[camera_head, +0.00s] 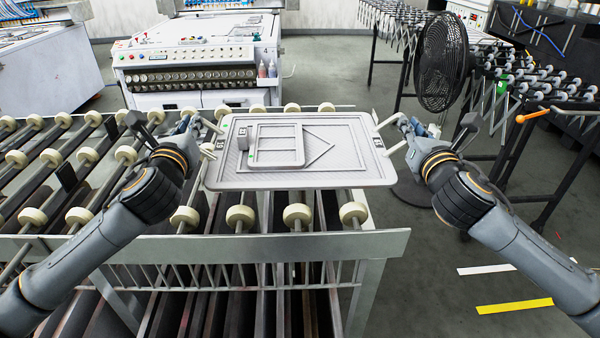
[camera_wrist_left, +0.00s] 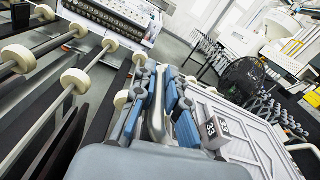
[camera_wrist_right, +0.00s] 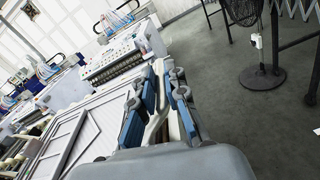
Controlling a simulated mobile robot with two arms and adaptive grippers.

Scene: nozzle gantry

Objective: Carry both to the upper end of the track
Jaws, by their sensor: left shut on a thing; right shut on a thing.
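A pale grey board (camera_head: 345,179) with raised edges is held level between my grippers, above the near end of a roller table. On it a smaller raised frame (camera_head: 290,163) lies left of centre, with a small upright grey block (camera_head: 242,138) at its left. A pointed outline shows to the frame's right. My left gripper (camera_head: 196,124) is shut on the board's left handle (camera_head: 211,124). My right gripper (camera_head: 404,124) is shut on its right handle (camera_head: 388,121). The board also shows in the left wrist view (camera_wrist_left: 262,135) and the right wrist view (camera_wrist_right: 75,140).
The roller table (camera_head: 330,245) has several cream rollers and a pale front rail. A control cabinet (camera_head: 195,55) stands behind it. A black fan (camera_head: 441,62) and a roller conveyor (camera_head: 515,75) stand at the right. Grey floor is open at the lower right.

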